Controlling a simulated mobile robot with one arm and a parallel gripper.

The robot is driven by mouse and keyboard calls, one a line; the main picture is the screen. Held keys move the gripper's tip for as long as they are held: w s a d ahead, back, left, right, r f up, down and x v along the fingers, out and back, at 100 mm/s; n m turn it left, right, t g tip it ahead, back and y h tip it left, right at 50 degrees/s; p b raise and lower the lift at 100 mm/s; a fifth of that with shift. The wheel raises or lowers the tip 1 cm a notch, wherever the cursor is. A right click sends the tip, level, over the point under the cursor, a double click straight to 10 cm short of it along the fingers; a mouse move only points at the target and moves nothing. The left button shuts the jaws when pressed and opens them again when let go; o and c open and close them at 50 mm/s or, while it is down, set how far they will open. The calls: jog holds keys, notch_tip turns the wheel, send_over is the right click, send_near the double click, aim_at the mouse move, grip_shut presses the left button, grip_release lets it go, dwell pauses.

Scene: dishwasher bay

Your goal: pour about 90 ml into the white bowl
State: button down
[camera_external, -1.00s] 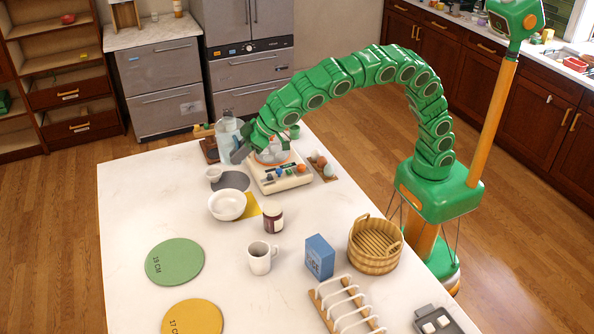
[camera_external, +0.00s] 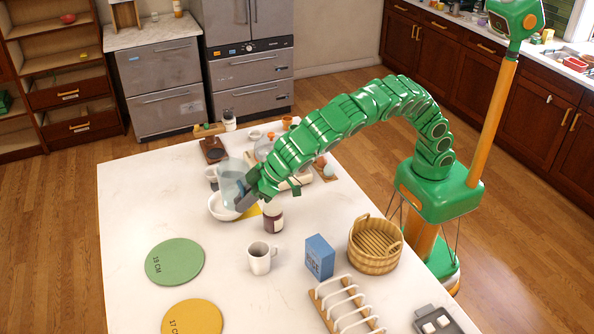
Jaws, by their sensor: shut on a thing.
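The white bowl (camera_external: 220,209) sits on the table, partly hidden behind what my gripper holds. My gripper (camera_external: 249,193) is shut on a clear pitcher (camera_external: 232,178). The pitcher is in front of and above the bowl in this view, and looks tilted. A bluish tint shows in it, but I cannot tell how much liquid it holds. I cannot see any stream into the bowl, and the bowl's inside is mostly hidden.
A dark jar (camera_external: 273,218) and a white mug (camera_external: 261,258) stand near the bowl. A blue box (camera_external: 319,257) and a wooden basket (camera_external: 375,246) are to the right. The table's left side is clear around the green disc (camera_external: 174,262).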

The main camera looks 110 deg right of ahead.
jog(key=f, duration=0.7)
jog(key=a+f, duration=0.1)
jog(key=f, duration=0.2)
jog(key=shift+f, duration=0.4)
jog(key=shift+d+r, duration=0.1)
